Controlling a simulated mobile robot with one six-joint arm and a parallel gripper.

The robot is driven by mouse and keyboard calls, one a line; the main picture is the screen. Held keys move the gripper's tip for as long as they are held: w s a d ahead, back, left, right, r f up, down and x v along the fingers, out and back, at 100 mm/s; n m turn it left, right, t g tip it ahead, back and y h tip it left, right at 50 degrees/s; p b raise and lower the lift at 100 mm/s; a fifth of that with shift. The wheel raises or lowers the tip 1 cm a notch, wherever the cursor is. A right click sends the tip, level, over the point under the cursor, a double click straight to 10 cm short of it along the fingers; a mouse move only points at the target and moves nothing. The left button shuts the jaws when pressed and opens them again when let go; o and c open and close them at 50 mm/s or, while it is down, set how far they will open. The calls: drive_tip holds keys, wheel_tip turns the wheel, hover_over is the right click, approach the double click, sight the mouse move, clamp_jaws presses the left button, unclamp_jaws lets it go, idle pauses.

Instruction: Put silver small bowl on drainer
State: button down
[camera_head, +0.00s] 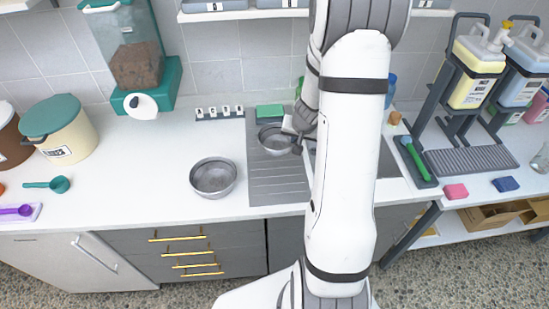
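A small silver bowl (270,143) is over the upper part of the grey ribbed drainer (280,187), below a green sponge. I cannot tell whether it rests on the drainer or is held just above it. My gripper (294,139) is at the bowl's right rim, partly hidden by my own arm. Its fingers are too small to tell whether they are shut on the rim. A larger silver bowl (213,179) stands upright on the white counter, left of the drainer.
A green sponge (270,111) lies behind the small bowl. A food dispenser (137,65) and a cream bin (66,135) stand at the left. Bottles on a dark rack (458,105) stand at the right. The counter between bin and larger bowl is mostly clear. My arm hides the sink area.

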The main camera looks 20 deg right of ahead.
drive_tip(key=shift+w+a+f, duration=0.1)
drive_tip(key=shift+w+a, duration=0.05)
drive_tip(key=shift+f, duration=0.85)
wheel_tip(320, 180, down, 8)
drive_tip(key=b, duration=0.6)
drive_tip(key=shift+f, duration=0.15)
drive_tip(key=shift+f+b, duration=0.15)
drive_tip(key=shift+b, duration=0.25)
drive_tip(key=c, duration=1.6)
unclamp_jaws()
